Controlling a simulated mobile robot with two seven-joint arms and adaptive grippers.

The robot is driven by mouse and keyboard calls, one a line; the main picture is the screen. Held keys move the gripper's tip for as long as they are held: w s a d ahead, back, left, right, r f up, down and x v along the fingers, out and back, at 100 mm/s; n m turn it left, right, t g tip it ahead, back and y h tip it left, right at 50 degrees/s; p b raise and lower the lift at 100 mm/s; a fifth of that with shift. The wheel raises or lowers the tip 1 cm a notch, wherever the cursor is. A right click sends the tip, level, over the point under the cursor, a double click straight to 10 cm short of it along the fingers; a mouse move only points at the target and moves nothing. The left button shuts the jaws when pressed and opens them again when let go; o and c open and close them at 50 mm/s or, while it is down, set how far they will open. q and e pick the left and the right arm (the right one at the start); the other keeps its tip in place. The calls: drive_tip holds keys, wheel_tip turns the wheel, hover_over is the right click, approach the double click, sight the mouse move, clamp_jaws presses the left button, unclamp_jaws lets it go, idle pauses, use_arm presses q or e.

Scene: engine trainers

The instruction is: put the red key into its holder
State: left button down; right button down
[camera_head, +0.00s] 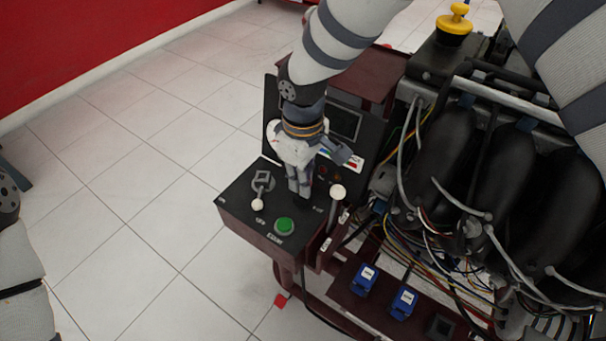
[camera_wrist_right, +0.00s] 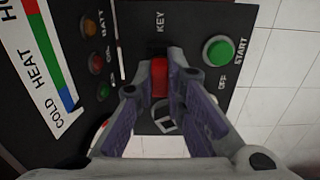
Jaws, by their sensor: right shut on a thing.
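My right gripper (camera_head: 299,190) points down at the black control panel (camera_head: 240,205), with its fingertips close to the panel's surface. In the right wrist view it (camera_wrist_right: 161,88) is shut on the red key (camera_wrist_right: 159,76), whose red body shows between the fingertips. The key is beside the white KEY label (camera_wrist_right: 160,22) on the panel. The holder is hidden behind the key and fingers, so I cannot tell whether the key is in it. The key is hidden by the fingers in the head view. My left gripper is out of view.
A green START button (camera_head: 285,226) and two white-knobbed levers (camera_head: 257,204) (camera_head: 338,192) stand near my right gripper. The engine (camera_head: 470,160), with loose cables, fills the right side. A small red piece (camera_head: 281,300) shows below the panel. Tiled floor at left is clear.

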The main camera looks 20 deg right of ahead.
drive_tip(key=shift+f, duration=0.7)
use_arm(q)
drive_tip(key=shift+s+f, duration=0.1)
use_arm(e)
drive_tip(key=c, duration=1.6)
unclamp_jaws()
drive_tip(key=shift+o, duration=0.4)
drive_tip(key=shift+o, duration=1.4)
drive_tip(key=shift+r, duration=0.1)
drive_tip(key=shift+r+p, duration=0.45)
drive_tip(key=shift+r, duration=1.05)
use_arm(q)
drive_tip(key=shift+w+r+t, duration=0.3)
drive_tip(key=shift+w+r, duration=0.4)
